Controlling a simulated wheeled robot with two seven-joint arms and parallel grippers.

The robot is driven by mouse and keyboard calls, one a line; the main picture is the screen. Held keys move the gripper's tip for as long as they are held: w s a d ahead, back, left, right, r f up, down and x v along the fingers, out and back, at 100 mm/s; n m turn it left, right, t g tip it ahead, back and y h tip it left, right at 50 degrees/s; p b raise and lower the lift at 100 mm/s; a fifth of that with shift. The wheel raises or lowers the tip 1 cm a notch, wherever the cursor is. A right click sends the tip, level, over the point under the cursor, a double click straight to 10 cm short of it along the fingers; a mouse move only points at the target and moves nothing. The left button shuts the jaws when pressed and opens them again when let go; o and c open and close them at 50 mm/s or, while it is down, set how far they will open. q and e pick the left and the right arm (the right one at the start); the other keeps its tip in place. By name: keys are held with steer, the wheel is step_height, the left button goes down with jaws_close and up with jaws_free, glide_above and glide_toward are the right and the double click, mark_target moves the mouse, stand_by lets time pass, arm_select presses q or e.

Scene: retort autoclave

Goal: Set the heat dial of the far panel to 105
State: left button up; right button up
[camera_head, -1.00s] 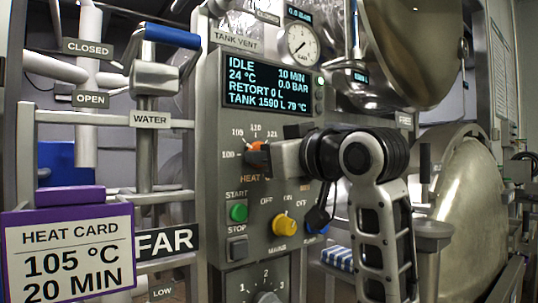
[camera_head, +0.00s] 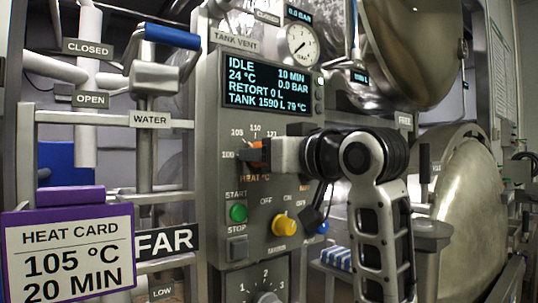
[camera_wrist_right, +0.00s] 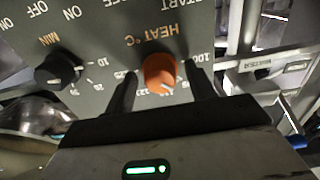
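The orange heat dial (camera_head: 256,149) is on the grey front of the panel (camera_head: 212,190), next to the FAR sign (camera_head: 165,242). Numbers from 100 upward are printed around it. My right gripper (camera_head: 248,155) is at the dial and partly hides it, so I cannot read its setting in the head view. In the right wrist view, the orange dial (camera_wrist_right: 160,72) lies between the two dark fingers of my right gripper (camera_wrist_right: 161,80), with a gap visible on each side. The heat card (camera_head: 70,250) reads 105 °C and 20 MIN. My left gripper is not in view.
Below the dial are a green start button (camera_head: 238,212), a stop button (camera_head: 237,249) and a yellow knob (camera_head: 284,225). A black MIN knob (camera_wrist_right: 57,70) is beside the dial in the wrist view. The display (camera_head: 267,82) reads IDLE, 24 °C, 10 MIN.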

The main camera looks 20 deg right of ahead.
arm_select(q)
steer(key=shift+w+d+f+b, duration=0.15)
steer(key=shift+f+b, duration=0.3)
steer(key=shift+b, duration=0.55)
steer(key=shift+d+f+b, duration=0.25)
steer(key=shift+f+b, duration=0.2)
steer(key=shift+b, duration=0.5)
arm_select(e)
steer(key=v, duration=1.6)
steer(key=shift+w, duration=0.1)
